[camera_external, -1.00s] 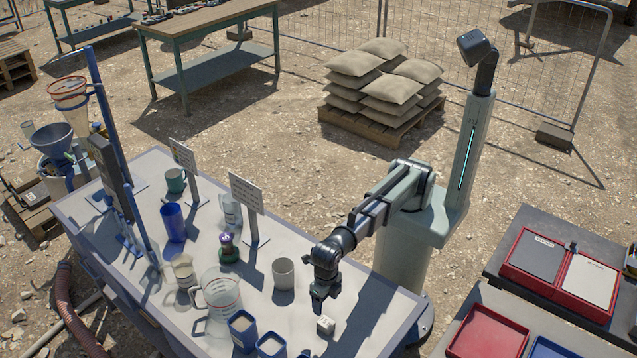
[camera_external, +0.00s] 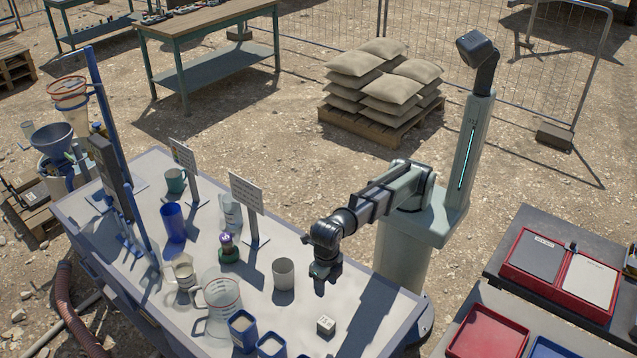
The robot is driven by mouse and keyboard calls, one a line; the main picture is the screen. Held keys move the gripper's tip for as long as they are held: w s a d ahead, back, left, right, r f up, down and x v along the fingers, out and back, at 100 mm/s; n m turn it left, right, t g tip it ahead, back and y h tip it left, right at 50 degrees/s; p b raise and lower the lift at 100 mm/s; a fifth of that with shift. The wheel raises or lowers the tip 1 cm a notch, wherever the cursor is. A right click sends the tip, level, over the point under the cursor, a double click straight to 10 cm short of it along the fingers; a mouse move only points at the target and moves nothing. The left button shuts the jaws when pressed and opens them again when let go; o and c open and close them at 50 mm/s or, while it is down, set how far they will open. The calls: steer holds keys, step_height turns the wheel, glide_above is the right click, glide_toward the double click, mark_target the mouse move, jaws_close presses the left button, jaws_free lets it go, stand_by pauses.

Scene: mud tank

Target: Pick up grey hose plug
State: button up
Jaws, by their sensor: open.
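I cannot make out a thing that is surely the grey hose plug. A small pale grey block (camera_external: 326,326) with dark marks on top lies near the front edge of the table. My gripper (camera_external: 319,288) points down above the table, behind the block and right of a pale grey cup (camera_external: 283,274). It is open and nothing shows between its fingers. It is apart from the block.
The table's right end is clear.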

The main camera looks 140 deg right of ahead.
steer(key=w+d+r+m+h, duration=0.1)
steer(key=w+d+m, duration=0.35)
steer(key=d, duration=0.45)
steer(key=w+d+m, duration=0.4)
steer(key=d+m, duration=0.1)
steer(key=d, duration=0.5)
steer(key=m+h, duration=0.4)
steer(key=m, duration=2.3)
glide_above(163, 199)
steer(key=a, duration=0.5)
step_height(163, 199, down, 6)
steer(key=shift+y, duration=0.3)
steer(key=x, duration=0.8)
steer(key=shift+s+d+r, duration=0.1)
steer(key=shift+s+d, duration=0.05)
steer(key=shift+s, duration=0.25)
steer(key=shift+w+x, duration=0.15)
steer(key=shift+x, duration=1.15)
steer(key=shift+w+x, duration=0.15)
steer(key=shift+x, duration=1.15)
steer(key=shift+c, duration=0.5)
